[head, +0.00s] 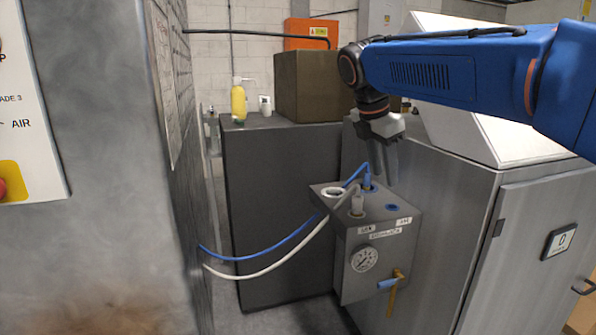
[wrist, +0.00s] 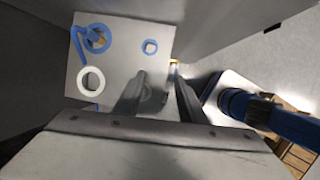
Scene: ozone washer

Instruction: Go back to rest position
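My gripper (head: 383,182) points down above the grey ozone box (head: 378,262). In the wrist view my gripper (wrist: 157,75) has its two fingers apart. A grey plug (head: 357,205) stands upright on the box top; it shows in the wrist view (wrist: 151,99) beyond and between the fingers, and I see no grip on it. A white ring (head: 334,192) and a blue ring (head: 392,208) are on the same top.
The box has a gauge (head: 364,259) and a brass valve (head: 391,293) on its front. A grey cabinet (head: 275,210) behind bears a yellow bottle (head: 239,103) and a brown box (head: 310,85). A metal machine (head: 440,235) stands close on the right, and a grey wall panel (head: 110,160) on the left.

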